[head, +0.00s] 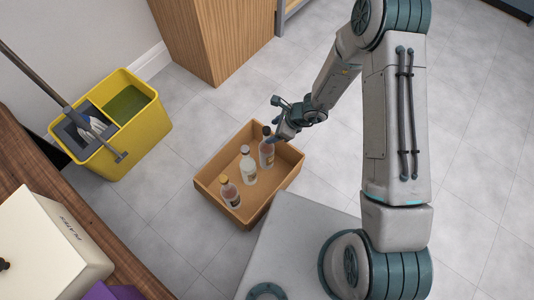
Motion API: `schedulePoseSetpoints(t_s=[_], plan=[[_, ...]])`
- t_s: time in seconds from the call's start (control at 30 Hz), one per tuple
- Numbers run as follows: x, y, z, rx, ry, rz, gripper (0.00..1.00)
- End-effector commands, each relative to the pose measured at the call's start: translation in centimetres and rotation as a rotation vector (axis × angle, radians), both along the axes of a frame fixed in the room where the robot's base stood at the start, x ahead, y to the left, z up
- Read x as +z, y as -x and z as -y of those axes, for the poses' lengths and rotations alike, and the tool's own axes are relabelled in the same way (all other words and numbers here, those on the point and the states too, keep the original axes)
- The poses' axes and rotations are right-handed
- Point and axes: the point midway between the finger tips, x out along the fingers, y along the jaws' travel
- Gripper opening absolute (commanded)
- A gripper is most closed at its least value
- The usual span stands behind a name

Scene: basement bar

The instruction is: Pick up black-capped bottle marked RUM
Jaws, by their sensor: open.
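Three bottles stand in an open wooden crate (217,205) on the floor. The one at the crate's far right (266,156) has a dark cap and a dark neck; its label is too small to read. A bottle with an orange-brown cap (230,194) stands at the near left. My gripper (274,137) is open beside the neck of the dark-capped bottle, reaching in from the upper right. It partly covers that bottle, and I cannot tell whether the fingers are around the neck or touching it.
A yellow mop bucket (150,128) with a mop stands at the left. A wooden cabinet (215,40) stands behind the crate. A wooden counter (95,235) with a cream box (45,245) is at the lower left. Tiled floor at the right is clear.

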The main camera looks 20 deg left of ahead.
Motion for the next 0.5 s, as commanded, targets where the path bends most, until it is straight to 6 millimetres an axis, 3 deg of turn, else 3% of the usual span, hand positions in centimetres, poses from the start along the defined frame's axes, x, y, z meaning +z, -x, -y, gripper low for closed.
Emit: schedulePoseSetpoints(t_s=[0.27,0.5], plan=[[-1.7,0.0,-0.9,0.001,0.0,0.001,0.62],[-4.9,-0.1,-2.5,0.004,0.0,-0.001,0.62]])
